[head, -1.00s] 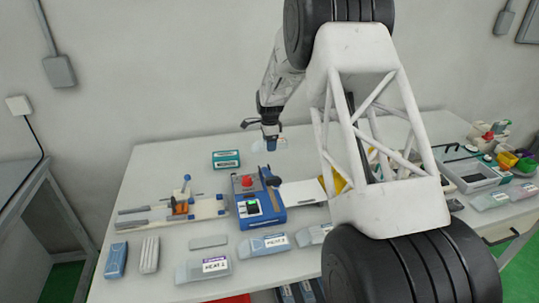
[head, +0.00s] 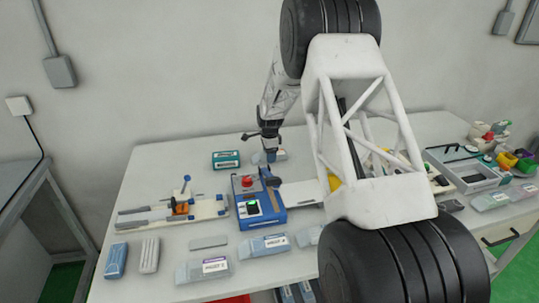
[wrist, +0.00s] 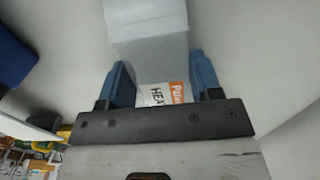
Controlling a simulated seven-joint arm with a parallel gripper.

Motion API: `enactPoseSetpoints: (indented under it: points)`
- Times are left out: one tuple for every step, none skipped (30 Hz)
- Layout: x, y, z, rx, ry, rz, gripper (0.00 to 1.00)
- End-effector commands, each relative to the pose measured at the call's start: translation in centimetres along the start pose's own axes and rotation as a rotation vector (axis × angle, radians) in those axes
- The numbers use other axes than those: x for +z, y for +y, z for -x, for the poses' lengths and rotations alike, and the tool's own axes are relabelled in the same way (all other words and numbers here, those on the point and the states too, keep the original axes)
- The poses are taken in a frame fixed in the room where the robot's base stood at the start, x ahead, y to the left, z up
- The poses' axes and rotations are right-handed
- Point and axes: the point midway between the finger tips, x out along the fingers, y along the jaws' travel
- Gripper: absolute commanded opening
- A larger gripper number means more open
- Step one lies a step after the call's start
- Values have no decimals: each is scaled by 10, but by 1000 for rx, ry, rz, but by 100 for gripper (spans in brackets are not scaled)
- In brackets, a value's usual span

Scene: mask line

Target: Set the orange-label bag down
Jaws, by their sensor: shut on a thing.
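The orange-label bag (wrist: 147,35) is a pale grey, translucent packet with a white and orange label (wrist: 175,93) at its near end. My gripper (wrist: 162,78) is shut on it, with one blue finger on each side of the labelled end. In the head view my gripper (head: 271,156) points down at the back of the table, behind the blue machine. Part of the bag (head: 280,155) shows beside the fingers, low over the tabletop. I cannot tell whether it touches the table.
A teal box (head: 226,160) lies to the left of my gripper. The blue machine (head: 258,202) with a red button stands in front. Several grey bags, one of them here (head: 203,270), lie along the front. The white table (head: 165,165) is bare at the back left.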

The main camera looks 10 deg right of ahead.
Motion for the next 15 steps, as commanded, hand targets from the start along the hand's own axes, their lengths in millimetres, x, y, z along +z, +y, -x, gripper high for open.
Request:
enactPoseSetpoints:
  points:
    - [0,0,0,0,0,0,37]
    - [0,0,0,0,0,0,37]
    - [0,0,0,0,0,0,37]
    - [0,0,0,0,0,0,37]
    - [0,0,0,0,0,0,37]
    - [0,0,0,0,0,0,37]
    - [0,0,0,0,0,0,37]
    - [0,0,0,0,0,0,37]
    - [0,0,-1,0,0,0,37]
    - [0,0,-1,0,0,0,37]
    - [0,0,-2,0,0,0,37]
    - [0,0,-3,0,0,0,37]
    - [0,0,-4,0,0,0,37]
    - [0,0,-3,0,0,0,62]
    - [0,0,-3,0,0,0,68]
